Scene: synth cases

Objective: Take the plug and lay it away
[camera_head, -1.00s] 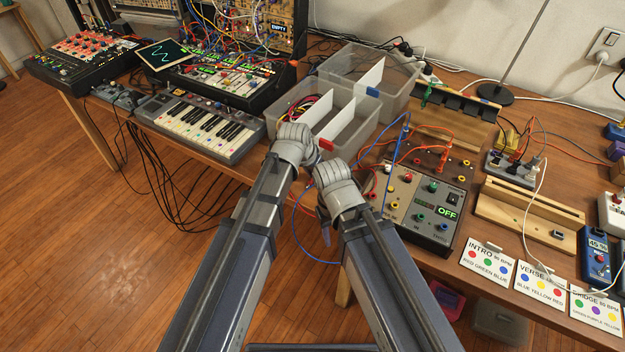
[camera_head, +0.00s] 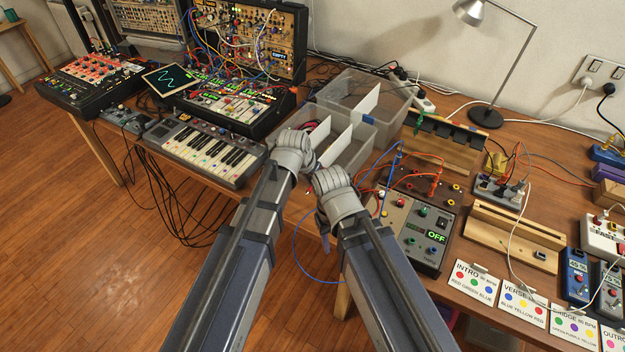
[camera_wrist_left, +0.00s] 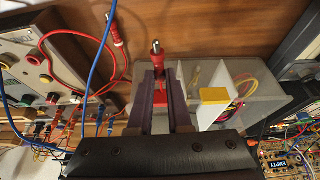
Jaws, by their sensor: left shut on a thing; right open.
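A red plug (camera_wrist_left: 158,63) with a metal tip is held between the fingertips of my left gripper (camera_wrist_left: 160,80) in the left wrist view. My left gripper (camera_head: 291,152) is beside the near clear bin in the head view; its fingertips are hidden there. The near clear bin (camera_head: 366,148) has white dividers and cables inside. It also shows in the left wrist view (camera_wrist_left: 262,84), with a yellow tab. A second red plug (camera_wrist_left: 115,32) on a red cable lies apart. My right gripper (camera_head: 326,238) is open, low at the table's front edge, partly hidden by its arm.
A box with an OFF display (camera_head: 437,237) and plugged cables stands right of my arms. A second clear bin (camera_head: 392,98) is behind the near one. A keyboard (camera_head: 205,155) is at left. A wooden rack (camera_head: 510,235) and song cards (camera_head: 474,283) are at right. A blue cable (camera_head: 300,256) hangs over the edge.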

